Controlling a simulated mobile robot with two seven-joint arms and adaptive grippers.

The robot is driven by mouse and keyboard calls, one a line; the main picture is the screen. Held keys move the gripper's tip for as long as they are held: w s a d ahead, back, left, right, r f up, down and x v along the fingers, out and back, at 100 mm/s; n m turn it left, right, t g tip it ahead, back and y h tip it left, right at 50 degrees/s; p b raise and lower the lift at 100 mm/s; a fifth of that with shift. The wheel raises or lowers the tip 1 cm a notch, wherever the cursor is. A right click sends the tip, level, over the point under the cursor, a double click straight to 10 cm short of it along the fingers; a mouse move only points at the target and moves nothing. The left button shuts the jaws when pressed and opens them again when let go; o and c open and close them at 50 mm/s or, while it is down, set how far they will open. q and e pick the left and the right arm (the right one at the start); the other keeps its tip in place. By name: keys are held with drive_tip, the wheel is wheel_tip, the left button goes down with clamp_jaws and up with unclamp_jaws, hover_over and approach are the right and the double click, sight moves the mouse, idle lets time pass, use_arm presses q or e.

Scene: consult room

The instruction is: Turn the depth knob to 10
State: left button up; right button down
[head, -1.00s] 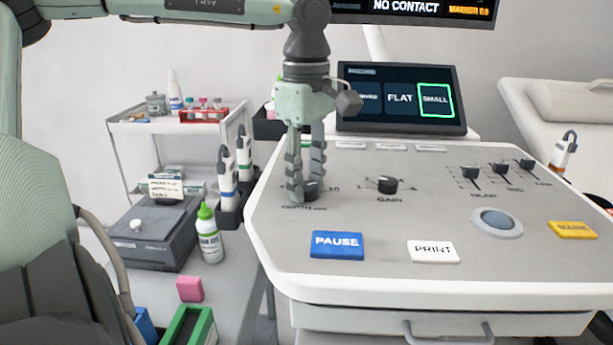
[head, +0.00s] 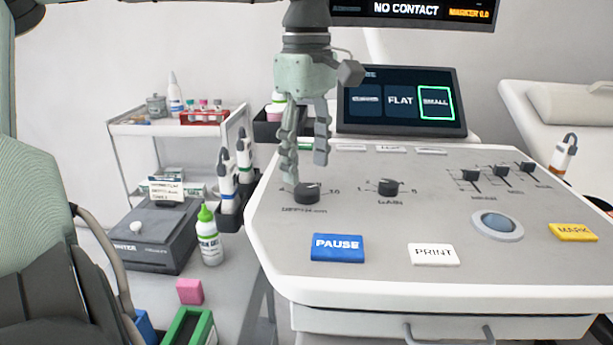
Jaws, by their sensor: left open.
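The depth knob (head: 306,194) is a black round knob on the left of the grey console panel, with a "DEPTH" label below it and a "10" mark to its right. My left gripper (head: 305,172) points down just above and behind the knob. Its fingers are apart, with one tip close to the knob's left side and the other higher on the right. It holds nothing. Whether a finger touches the knob I cannot tell. My right gripper is not in view.
The gain knob (head: 387,187) stands to the right. The blue PAUSE key (head: 337,247), white PRINT key (head: 433,254), trackball (head: 497,225) and sliders (head: 470,175) share the panel. A screen (head: 402,101) rises behind. Probes (head: 228,182) hang at the console's left edge.

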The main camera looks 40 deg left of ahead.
sight(307, 188)
use_arm(q)
wheel_tip(307, 188, up, 8)
idle(0.8)
